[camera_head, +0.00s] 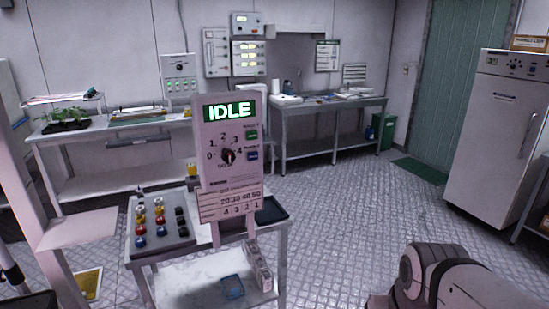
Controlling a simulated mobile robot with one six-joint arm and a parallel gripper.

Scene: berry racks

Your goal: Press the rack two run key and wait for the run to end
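A pale control panel (225,170) stands upright on a small cart in the middle of the view. Its green display (229,111) reads IDLE. Below it is a dark rotary dial (228,156) with a red mark, ringed by numbers from 0 to 4. A green key (252,135) and a blue key (253,155) sit one above the other at the panel's right. Their labels are too small to read, so I cannot tell which is the rack two run key. Part of my arm shows at the bottom right, well apart from the panel. My gripper is out of view.
The cart (172,262) carries a tray of coloured knobs (160,238) and a number plate (230,204). Benches (110,187) line the back wall. A white cabinet (500,135) stands at the right. The floor (350,200) between cart and cabinet is clear.

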